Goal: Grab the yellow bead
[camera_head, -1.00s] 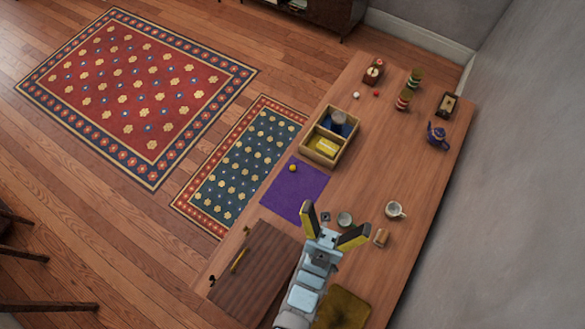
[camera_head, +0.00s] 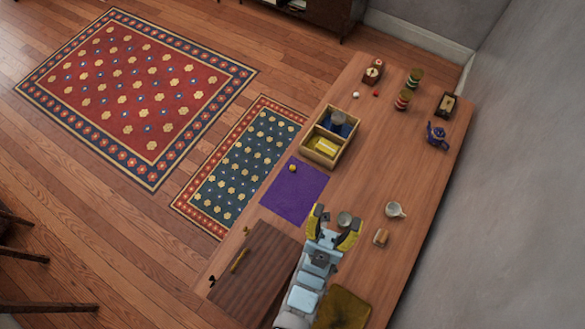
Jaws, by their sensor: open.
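The yellow bead (camera_head: 292,168) is a small round ball lying on the purple cloth (camera_head: 290,196), near the cloth's upper edge. My gripper (camera_head: 335,223) is open, with its two yellow-and-black fingers apart. It is at the lower right of the purple cloth, apart from the bead. A small greyish bowl (camera_head: 344,219) shows between or just behind the fingertips. I cannot tell whether the fingers touch it.
A wooden divided box (camera_head: 346,155) stands just above the cloth. A white cup (camera_head: 395,210) and a small tan block (camera_head: 381,237) are right of my gripper. A brown wooden panel (camera_head: 240,285) lies at the left. A blue teapot (camera_head: 437,136) stands far right.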

